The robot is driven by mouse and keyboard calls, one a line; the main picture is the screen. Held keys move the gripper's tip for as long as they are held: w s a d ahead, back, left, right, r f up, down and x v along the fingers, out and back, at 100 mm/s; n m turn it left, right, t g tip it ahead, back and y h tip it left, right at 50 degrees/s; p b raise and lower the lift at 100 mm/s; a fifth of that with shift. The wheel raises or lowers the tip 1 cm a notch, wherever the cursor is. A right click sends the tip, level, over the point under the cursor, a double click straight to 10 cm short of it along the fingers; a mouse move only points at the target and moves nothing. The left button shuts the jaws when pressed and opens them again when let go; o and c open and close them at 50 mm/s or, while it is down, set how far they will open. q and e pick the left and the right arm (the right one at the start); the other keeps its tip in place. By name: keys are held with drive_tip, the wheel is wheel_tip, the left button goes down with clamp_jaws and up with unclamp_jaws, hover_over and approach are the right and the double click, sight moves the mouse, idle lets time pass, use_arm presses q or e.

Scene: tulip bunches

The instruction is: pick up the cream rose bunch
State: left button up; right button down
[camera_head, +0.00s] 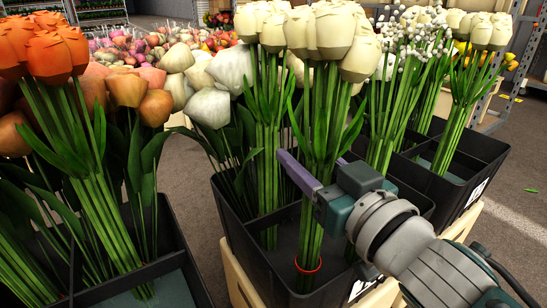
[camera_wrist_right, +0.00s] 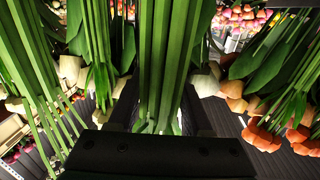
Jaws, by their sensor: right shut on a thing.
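The cream rose bunch (camera_head: 337,38) stands upright in the front of a black crate (camera_head: 247,240), with pale blooms on top and a red band (camera_head: 308,265) low on its green stems. My right gripper (camera_head: 303,178) comes in from the lower right and is shut on the stems about midway up. One purple-grey finger shows beside the stems; the other is mostly hidden. In the right wrist view the held stems (camera_wrist_right: 165,60) run down the middle to the gripper. I cannot tell whether the stem ends touch the crate floor. My left gripper is not in view.
Another cream rose bunch (camera_head: 263,30) stands close behind and left. White tulips (camera_head: 209,107) and orange flowers (camera_head: 45,50) crowd the left. Small white blooms (camera_head: 418,40) and more cream roses (camera_head: 490,30) stand right. Bare floor (camera_head: 505,235) shows at the right.

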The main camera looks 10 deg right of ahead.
sight(340, 33)
idle(0.3)
wheel_tip(340, 33, up, 19)
drive_tip(key=p, duration=1.3)
drive_tip(key=shift+p, duration=0.3)
drive_tip(key=shift+r+p, duration=0.3)
drive_tip(key=shift+r, duration=0.25)
